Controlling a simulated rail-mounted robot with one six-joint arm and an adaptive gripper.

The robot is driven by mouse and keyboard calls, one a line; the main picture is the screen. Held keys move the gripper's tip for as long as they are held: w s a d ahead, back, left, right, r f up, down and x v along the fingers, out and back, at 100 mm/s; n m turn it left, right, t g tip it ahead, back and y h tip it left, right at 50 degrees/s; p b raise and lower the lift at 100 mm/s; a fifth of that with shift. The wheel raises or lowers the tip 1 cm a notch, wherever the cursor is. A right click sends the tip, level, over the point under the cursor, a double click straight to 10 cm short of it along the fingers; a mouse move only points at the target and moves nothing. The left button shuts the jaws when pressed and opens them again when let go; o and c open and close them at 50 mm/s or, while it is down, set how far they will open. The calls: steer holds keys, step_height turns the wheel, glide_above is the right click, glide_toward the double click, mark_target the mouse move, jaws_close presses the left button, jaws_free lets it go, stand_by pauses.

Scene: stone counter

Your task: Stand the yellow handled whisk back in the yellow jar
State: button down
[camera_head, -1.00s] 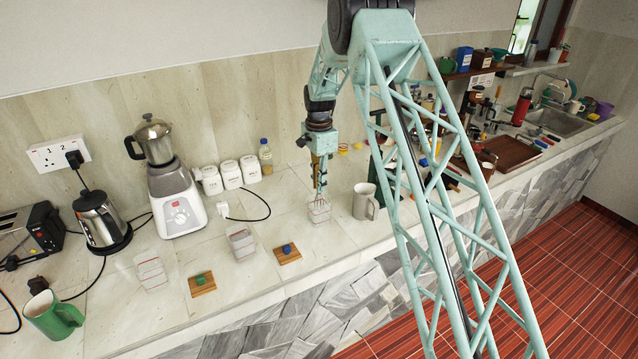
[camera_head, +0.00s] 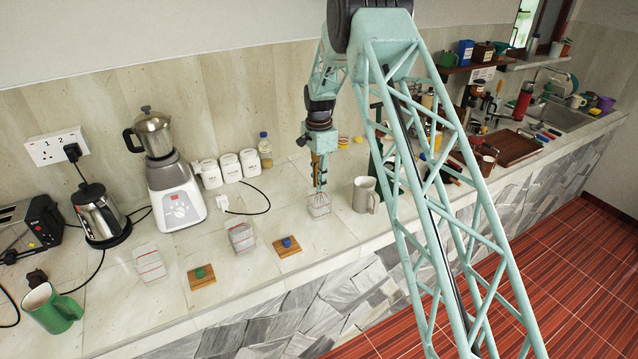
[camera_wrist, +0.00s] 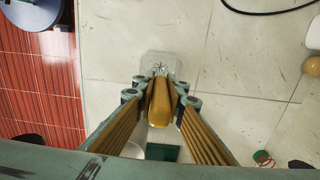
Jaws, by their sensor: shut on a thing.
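My gripper (camera_head: 319,178) is shut on the yellow-handled whisk (camera_wrist: 159,103), low over the counter. The handle points up between the fingers and the wires (camera_wrist: 160,68) hang below. Under it stands a clear square jar (camera_head: 319,208) with red lines; it also shows in the wrist view (camera_wrist: 148,58). The wires overlap the jar's opening in both views; I cannot tell how deep they reach. Two like jars stand to the left, a middle one (camera_head: 241,239) and a far left one (camera_head: 150,266). No jar looks clearly yellow.
A grey mug (camera_head: 364,195) stands just right of the jar. Wooden coasters with a blue knob (camera_head: 287,243) and a green knob (camera_head: 200,273) lie near the front edge. White canisters (camera_head: 228,168), a blender (camera_head: 175,190) and a kettle (camera_head: 100,212) stand behind.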

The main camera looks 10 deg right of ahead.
steer(key=c, duration=2.6)
jaws_free()
steer(key=shift+o, duration=0.2)
steer(key=shift+r, duration=0.1)
step_height(320, 180, up, 11)
steer(key=shift+r, duration=0.45)
